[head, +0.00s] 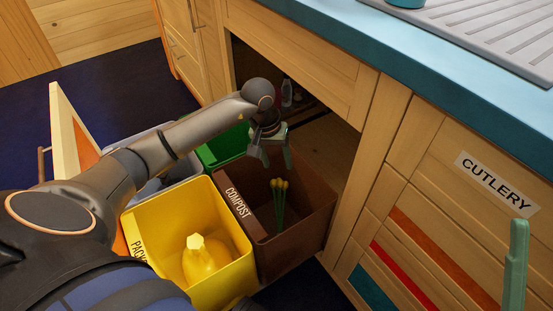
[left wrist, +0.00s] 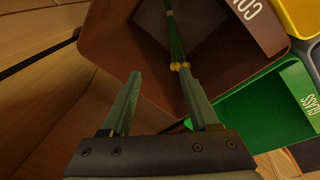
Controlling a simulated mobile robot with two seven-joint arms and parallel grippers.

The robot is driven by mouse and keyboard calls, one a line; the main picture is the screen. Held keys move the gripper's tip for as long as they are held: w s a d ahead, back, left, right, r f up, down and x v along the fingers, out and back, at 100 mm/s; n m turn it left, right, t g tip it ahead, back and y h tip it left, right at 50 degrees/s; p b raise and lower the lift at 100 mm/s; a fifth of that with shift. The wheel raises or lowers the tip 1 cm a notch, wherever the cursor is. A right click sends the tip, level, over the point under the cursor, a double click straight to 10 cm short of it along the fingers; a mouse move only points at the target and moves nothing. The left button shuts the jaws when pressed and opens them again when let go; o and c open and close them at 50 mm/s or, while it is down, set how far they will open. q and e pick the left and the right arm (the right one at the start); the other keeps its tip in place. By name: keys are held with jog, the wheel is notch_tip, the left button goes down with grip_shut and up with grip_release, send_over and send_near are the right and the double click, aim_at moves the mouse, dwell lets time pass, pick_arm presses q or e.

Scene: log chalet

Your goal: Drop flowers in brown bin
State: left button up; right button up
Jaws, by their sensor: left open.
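The brown bin (head: 302,237), lettered COMPOST, stands in the pulled-out drawer at the cabinet opening; its wall also shows in the left wrist view (left wrist: 108,38). The flowers (head: 280,203), green stems with small yellow heads, are inside the brown bin, heads up in the head view. They also show in the left wrist view (left wrist: 177,45), just beyond the fingertips. My left gripper (head: 272,162) is open and empty above the bin's back part, apart from the flowers. In the left wrist view its two fingers (left wrist: 160,80) are spread. At the head view's right edge, a green finger-like part (head: 515,265) shows, probably of my right gripper.
A yellow bin (head: 237,277) holding a yellow bottle-like item (head: 200,262) stands left of the brown bin. A green bin (head: 226,146) and a grey bin (head: 182,172) are behind. The cabinet front and blue-green counter (head: 430,62) border the right side.

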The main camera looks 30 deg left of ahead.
pick_arm(q)
notch_tip(320, 180, up, 12)
jog(key=s+a+p, duration=0.1)
jog(key=p, duration=0.3)
jog(key=shift+s+a+r, duration=0.15)
jog(key=shift+s+a, duration=0.05)
jog(key=shift+s, duration=0.2)
dwell(0.7)
jog(key=shift+s, duration=0.1)
